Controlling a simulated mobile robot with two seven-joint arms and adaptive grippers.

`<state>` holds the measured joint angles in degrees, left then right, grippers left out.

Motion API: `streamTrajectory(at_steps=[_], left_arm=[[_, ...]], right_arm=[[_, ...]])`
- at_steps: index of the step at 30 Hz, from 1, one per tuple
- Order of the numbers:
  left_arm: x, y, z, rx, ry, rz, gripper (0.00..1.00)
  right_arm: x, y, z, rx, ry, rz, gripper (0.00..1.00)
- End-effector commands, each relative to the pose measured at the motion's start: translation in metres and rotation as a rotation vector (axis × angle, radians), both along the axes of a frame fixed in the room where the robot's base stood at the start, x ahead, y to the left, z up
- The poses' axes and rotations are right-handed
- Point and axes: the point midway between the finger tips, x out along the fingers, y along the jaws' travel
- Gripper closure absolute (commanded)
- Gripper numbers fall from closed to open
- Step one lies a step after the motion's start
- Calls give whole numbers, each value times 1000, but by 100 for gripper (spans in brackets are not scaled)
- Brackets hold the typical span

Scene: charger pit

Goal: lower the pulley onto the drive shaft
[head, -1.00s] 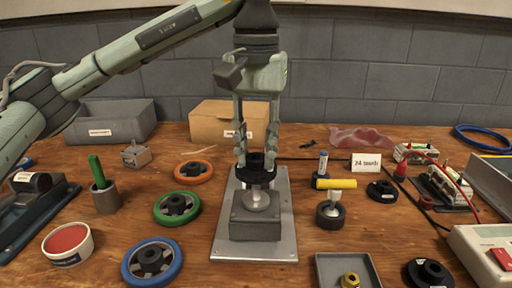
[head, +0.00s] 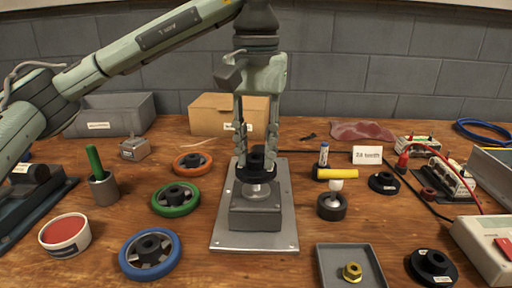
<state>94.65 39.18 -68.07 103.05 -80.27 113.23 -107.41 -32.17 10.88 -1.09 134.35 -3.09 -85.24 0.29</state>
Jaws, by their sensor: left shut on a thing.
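My left gripper (head: 256,160) points straight down over the middle of the bench. It is shut on a black pulley (head: 257,172), which it holds level above the motor block. Below the pulley is a round silver disc or flange (head: 257,191) on top of the grey motor block (head: 255,214). The block stands on a flat metal plate (head: 226,240). The drive shaft itself is hidden behind the pulley and fingers. The pulley looks lined up over the flange, very close to it; I cannot tell whether they touch. My right gripper is not in view.
Blue (head: 150,254), green (head: 176,199) and orange (head: 193,164) wheels lie left of the plate. A grey tray (head: 350,250) with a brass nut sits front right. A cardboard box (head: 228,115) stands behind the gripper.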

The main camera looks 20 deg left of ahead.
Motion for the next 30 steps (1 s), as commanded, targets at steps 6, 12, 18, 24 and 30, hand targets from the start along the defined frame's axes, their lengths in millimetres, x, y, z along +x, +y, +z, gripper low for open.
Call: streamTrajectory(at_steps=[6, 12, 18, 24, 30], left_arm=[[0, 0, 0, -1, -1, 0, 100], [0, 0, 0, -1, 0, 0, 100], [0, 0, -2, 0, 0, 0, 100], [0, 0, -6, 0, -1, 0, 100], [0, 0, -10, 0, -1, 0, 100]], right_arm=[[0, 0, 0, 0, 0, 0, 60], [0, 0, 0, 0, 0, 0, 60], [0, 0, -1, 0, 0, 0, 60], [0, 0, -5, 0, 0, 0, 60], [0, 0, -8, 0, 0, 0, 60]])
